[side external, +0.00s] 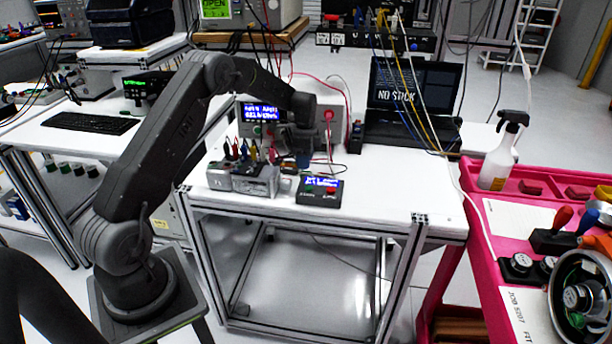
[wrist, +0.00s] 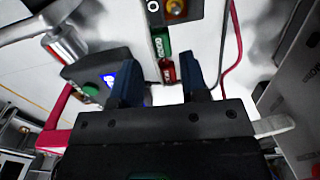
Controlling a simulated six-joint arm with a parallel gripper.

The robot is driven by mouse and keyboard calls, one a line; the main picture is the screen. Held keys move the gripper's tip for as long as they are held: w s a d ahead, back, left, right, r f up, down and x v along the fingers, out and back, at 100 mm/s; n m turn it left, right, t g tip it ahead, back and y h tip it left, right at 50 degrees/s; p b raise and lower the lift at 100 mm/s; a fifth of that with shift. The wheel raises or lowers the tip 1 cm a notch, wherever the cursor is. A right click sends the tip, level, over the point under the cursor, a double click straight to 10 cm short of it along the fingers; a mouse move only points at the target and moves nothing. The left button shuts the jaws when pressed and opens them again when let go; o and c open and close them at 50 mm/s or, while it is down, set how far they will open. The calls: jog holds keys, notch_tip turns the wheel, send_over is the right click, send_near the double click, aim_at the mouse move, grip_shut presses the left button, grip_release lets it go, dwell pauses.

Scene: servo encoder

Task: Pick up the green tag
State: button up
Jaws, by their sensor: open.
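In the wrist view a small green tag (wrist: 161,43) with pale lettering lies on the white surface. It lies just beyond and between my gripper's fingertips (wrist: 158,56), not touching either one as far as I can see. My gripper's two dark blue fingers are spread apart with nothing held between them. In the side view my gripper (side external: 299,143) is low over the white bench, behind the small devices. I cannot clearly pick out the green tag there.
A red tag (wrist: 167,72) lies beside the green one, also between the fingers. A small black box with a blue display (side external: 321,190) and a grey metal fixture (side external: 240,180) stand at the bench front. A bench instrument (side external: 264,111) and a laptop (side external: 412,95) stand behind. Red cables hang nearby.

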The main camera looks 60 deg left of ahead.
aim_at(306, 173)
notch_tip(306, 173, down, 4)
jog(key=shift+w+d+f, duration=0.1)
jog(key=shift+d+f, duration=0.05)
jog(key=shift+f, duration=0.05)
jog(key=c, duration=0.7)
jog(key=shift+r, duration=0.1)
